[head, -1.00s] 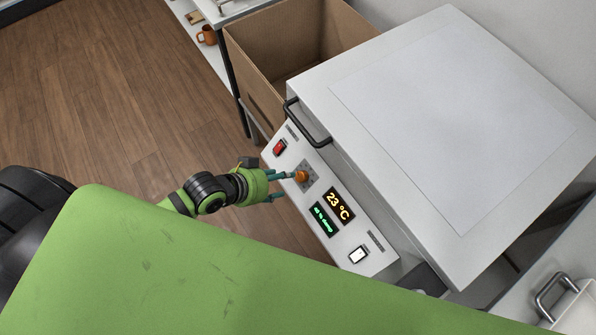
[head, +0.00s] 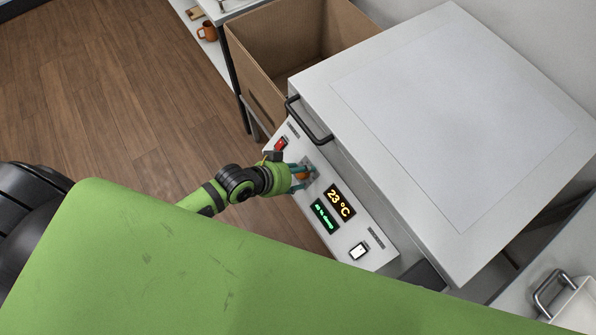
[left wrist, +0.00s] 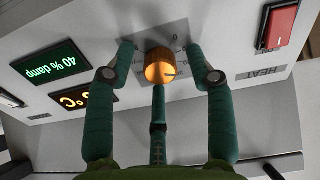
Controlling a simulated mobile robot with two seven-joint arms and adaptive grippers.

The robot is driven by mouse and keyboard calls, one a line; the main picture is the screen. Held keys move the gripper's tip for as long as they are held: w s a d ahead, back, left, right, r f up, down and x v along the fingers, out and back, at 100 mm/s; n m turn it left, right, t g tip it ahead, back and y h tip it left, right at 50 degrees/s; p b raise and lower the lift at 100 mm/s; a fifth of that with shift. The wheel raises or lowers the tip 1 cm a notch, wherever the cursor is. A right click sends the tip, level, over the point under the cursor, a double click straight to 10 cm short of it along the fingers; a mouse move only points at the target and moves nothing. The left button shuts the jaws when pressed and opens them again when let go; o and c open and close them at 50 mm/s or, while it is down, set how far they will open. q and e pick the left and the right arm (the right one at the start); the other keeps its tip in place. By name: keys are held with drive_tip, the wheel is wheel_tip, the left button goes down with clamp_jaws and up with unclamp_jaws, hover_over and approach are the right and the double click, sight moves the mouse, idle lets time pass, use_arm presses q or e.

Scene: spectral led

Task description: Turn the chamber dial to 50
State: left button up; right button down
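The chamber dial is an orange knob (left wrist: 160,67) on the chamber's sloped front panel (head: 376,250); the left wrist view shows it glowing, with small marks around it. In the head view the dial (head: 302,174) is partly covered by my fingers. My left gripper (head: 303,178) is at the panel, its teal fingers spread around the dial. In the left wrist view the gripper (left wrist: 158,72) has a finger on each side of the dial, with gaps, and a third below it. My right gripper is not in view.
A yellow display (head: 340,204) reads 23 °C; a green display (left wrist: 50,62) reads 40 % damp. A red switch (head: 281,145) and a white switch (head: 358,251) flank the dial and displays. A black handle (head: 309,122) juts from the lid; a cardboard box (head: 262,72) stands behind.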

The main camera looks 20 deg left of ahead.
use_arm(q)
clamp_jaws()
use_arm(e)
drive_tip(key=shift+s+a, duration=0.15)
use_arm(q)
drive_tip(key=shift+m, duration=0.3)
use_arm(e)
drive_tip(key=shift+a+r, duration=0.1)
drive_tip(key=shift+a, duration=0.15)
use_arm(q)
drive_tip(key=m+p, duration=0.1)
drive_tip(key=m, duration=0.3)
drive_tip(key=shift+r+m, duration=0.1)
drive_tip(key=shift+m, duration=0.2)
drive_tip(key=m+p, duration=0.1)
drive_tip(key=m, duration=0.4)
drive_tip(key=shift+p, duration=0.3)
drive_tip(key=m+p, duration=0.1)
drive_tip(key=m, duration=0.4)
drive_tip(key=m+p, duration=0.1)
drive_tip(key=m, duration=0.3)
drive_tip(key=shift+m+p, duration=0.3)
drive_tip(key=shift+p, duration=0.05)
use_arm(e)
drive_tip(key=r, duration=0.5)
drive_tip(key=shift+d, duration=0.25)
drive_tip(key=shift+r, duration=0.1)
